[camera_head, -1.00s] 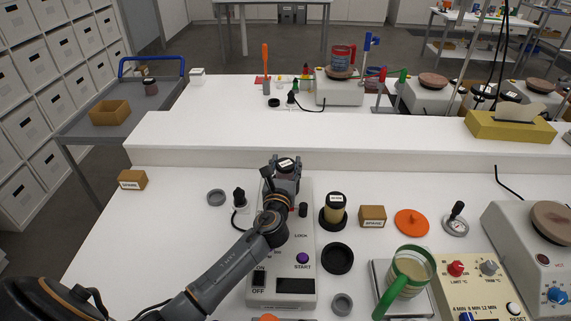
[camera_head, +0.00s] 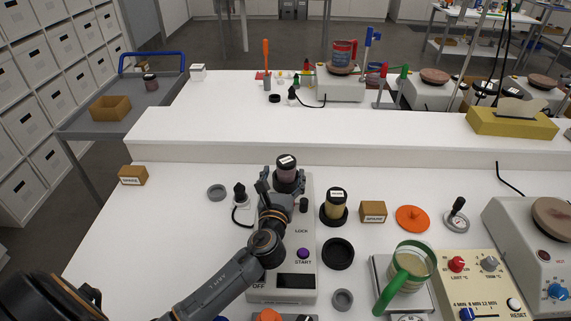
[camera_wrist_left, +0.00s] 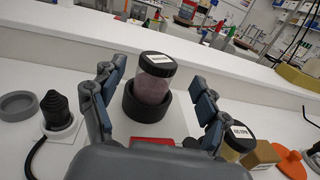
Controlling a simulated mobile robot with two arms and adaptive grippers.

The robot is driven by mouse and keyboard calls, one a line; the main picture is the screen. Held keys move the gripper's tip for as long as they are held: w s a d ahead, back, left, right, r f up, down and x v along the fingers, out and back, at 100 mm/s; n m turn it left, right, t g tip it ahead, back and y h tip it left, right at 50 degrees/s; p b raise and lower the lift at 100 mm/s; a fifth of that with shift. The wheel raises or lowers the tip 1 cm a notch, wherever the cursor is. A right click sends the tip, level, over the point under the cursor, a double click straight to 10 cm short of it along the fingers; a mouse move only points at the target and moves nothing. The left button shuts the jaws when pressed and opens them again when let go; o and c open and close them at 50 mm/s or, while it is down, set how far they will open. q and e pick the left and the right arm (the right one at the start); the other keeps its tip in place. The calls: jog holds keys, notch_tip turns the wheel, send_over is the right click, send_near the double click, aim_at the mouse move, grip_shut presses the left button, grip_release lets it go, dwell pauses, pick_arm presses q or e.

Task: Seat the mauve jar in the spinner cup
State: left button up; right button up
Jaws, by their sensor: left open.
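The mauve jar (camera_head: 287,174), with a black lid and a white label, stands in the black spinner cup (camera_head: 290,187) at the far end of the white machine (camera_head: 281,228). In the left wrist view the jar (camera_wrist_left: 153,88) has its lower part inside the cup (camera_wrist_left: 134,104), whose rim surrounds it. Whether it rests on the cup's bottom is hidden. My left gripper (camera_head: 277,193) is open on the near side of the jar. In the wrist view its fingers (camera_wrist_left: 160,78) are spread to either side, with gaps to the jar. My right gripper is not in view.
A yellowish jar (camera_head: 335,205) in a black holder stands right of the machine, beside a brown box (camera_head: 373,211). A black plug-like thing (camera_head: 240,194) and a grey ring (camera_head: 216,192) are left. An empty black ring (camera_head: 338,253) and green-handled mug (camera_head: 405,272) are nearer.

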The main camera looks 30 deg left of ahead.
pick_arm(q)
jog(key=v, duration=0.6)
jog(key=shift+s, duration=0.1)
